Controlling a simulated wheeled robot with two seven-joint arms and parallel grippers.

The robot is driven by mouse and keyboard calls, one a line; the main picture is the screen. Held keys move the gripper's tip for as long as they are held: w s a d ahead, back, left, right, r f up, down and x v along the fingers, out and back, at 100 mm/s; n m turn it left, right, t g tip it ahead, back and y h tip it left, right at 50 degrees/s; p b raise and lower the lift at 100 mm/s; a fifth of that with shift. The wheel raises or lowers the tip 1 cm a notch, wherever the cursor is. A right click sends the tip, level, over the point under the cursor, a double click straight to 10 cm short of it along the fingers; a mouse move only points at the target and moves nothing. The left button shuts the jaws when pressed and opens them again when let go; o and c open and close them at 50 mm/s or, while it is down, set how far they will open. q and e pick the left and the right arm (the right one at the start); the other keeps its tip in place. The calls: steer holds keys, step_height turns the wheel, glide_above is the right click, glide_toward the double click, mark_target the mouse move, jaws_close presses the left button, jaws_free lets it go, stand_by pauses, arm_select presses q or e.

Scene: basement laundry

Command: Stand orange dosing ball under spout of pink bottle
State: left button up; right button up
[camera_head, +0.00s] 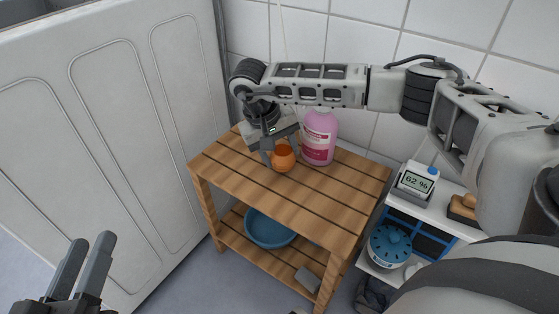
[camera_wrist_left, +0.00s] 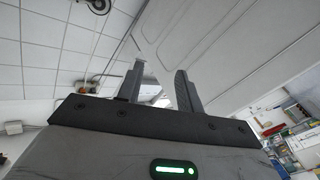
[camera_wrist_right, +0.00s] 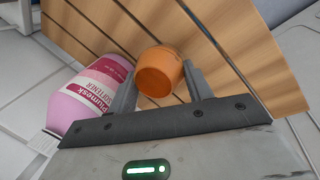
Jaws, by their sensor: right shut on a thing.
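The orange dosing ball (camera_head: 284,159) is between the fingers of my right gripper (camera_head: 283,150), at the top of the slatted wooden stand. It also shows in the right wrist view (camera_wrist_right: 158,72), with a finger on each side. My right gripper is shut on it. The pink bottle (camera_head: 319,138) stands on the stand just right of the ball; its top is hidden behind my right arm and I cannot make out its spout. In the right wrist view the bottle (camera_wrist_right: 88,97) is left of the ball. My left gripper (camera_head: 92,252) is open and empty at the lower left.
The wooden stand (camera_head: 300,195) has bare slats in front of the ball. A blue basin (camera_head: 268,229) sits on its lower shelf. A white shelf on the right holds a display reading 62 % (camera_head: 416,181) and a blue round object (camera_head: 390,245). A white panelled appliance (camera_head: 110,130) stands left.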

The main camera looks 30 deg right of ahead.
steer(key=shift+f, duration=1)
arm_select(q)
steer(key=shift+w+a+r+m+t, duration=0.1)
steer(key=shift+w+r+m+t, duration=0.2)
steer(key=shift+r, duration=0.2)
steer(key=shift+w+a+r+m+t, duration=0.1)
steer(key=shift+w+r+m+t, duration=0.05)
steer(key=shift+r+m+t, duration=0.3)
arm_select(e)
steer(key=o, duration=1)
